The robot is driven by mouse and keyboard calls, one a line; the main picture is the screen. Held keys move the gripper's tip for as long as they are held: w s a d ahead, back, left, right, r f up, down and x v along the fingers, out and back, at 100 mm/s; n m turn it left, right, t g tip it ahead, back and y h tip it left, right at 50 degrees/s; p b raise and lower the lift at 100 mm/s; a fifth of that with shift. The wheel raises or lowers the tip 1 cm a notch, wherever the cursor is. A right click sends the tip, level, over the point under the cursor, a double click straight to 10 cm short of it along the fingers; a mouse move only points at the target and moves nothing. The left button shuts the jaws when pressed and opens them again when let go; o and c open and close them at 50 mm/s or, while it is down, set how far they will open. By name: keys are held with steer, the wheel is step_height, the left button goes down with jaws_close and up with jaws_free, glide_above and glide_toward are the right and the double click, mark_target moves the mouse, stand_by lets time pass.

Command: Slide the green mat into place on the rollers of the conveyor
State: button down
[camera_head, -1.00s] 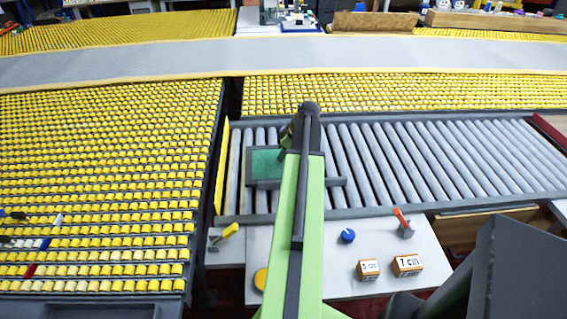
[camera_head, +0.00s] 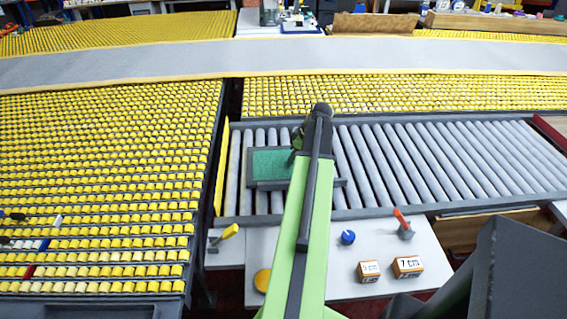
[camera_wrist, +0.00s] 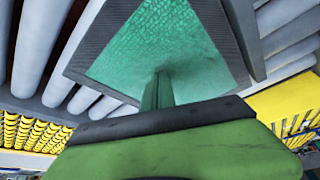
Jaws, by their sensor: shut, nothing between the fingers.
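The green mat (camera_head: 270,163), with a dark border, lies on the grey rollers of the conveyor (camera_head: 460,160), near its left end. My arm hides part of its right side in the head view. In the wrist view the mat (camera_wrist: 150,45) fills the upper middle. My gripper (camera_head: 296,148) points down at the mat's right side. In the wrist view my gripper (camera_wrist: 158,80) is shut and empty, its tip at or just above the green surface; I cannot tell whether it touches.
A yellow board (camera_head: 221,170) closes the conveyor's left end. Bare rollers extend right.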

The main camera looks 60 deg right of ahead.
steer(key=shift+s+d+f, duration=0.1)
steer(key=shift+s+d, duration=0.5)
steer(key=shift+s, duration=0.25)
steer(key=shift+s+d, duration=0.6)
steer(key=shift+s, duration=0.2)
step_height(320, 180, up, 7)
steer(key=p, duration=0.6)
steer(key=shift+p, duration=0.4)
